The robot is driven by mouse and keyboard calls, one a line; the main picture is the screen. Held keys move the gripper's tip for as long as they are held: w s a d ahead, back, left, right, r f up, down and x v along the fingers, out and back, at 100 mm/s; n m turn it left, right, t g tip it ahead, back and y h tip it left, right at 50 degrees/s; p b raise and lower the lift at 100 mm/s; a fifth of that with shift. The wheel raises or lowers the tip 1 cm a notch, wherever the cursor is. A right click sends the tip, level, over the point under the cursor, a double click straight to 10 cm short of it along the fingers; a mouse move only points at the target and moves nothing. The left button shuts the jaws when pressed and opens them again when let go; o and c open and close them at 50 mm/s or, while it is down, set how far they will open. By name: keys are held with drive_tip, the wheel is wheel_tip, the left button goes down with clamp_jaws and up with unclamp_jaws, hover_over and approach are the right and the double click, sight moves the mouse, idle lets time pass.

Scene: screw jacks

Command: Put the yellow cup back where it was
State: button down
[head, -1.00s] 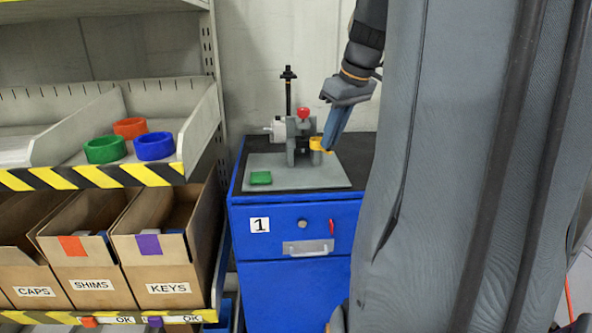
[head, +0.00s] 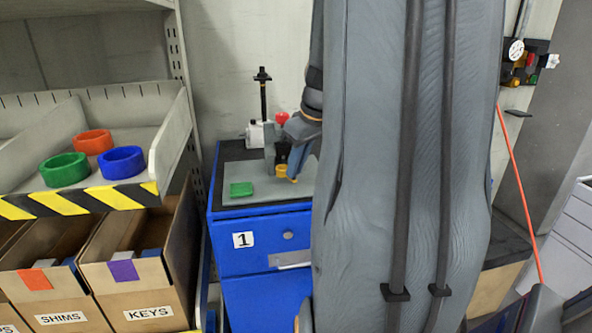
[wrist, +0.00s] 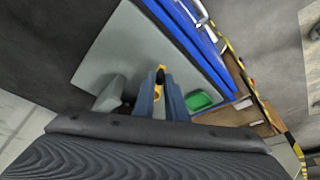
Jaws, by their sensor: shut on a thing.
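The small yellow cup (head: 282,171) is at the tips of my gripper (head: 293,174), just in front of the grey jack fixture with a red knob (head: 282,118). My gripper's blue fingers point down and are shut on the cup, above the grey plate (head: 245,174). In the wrist view, yellow (wrist: 160,68) shows between the fingertips (wrist: 160,78), over the plate. I cannot tell whether the cup touches the plate. My arm hides the right part of the plate and cabinet.
A green square pad (head: 241,189) lies at the plate's front left. The blue cabinet (head: 235,262) bears it all. At left, a shelf tray (head: 150,187) holds green (head: 64,170), orange (head: 93,142) and blue (head: 122,161) rings above cardboard bins (head: 140,270).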

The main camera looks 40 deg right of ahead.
drive_tip(key=shift+f, duration=0.9)
drive_tip(key=shift+f, duration=0.1)
drive_tip(key=c, duration=1.8)
unclamp_jaws()
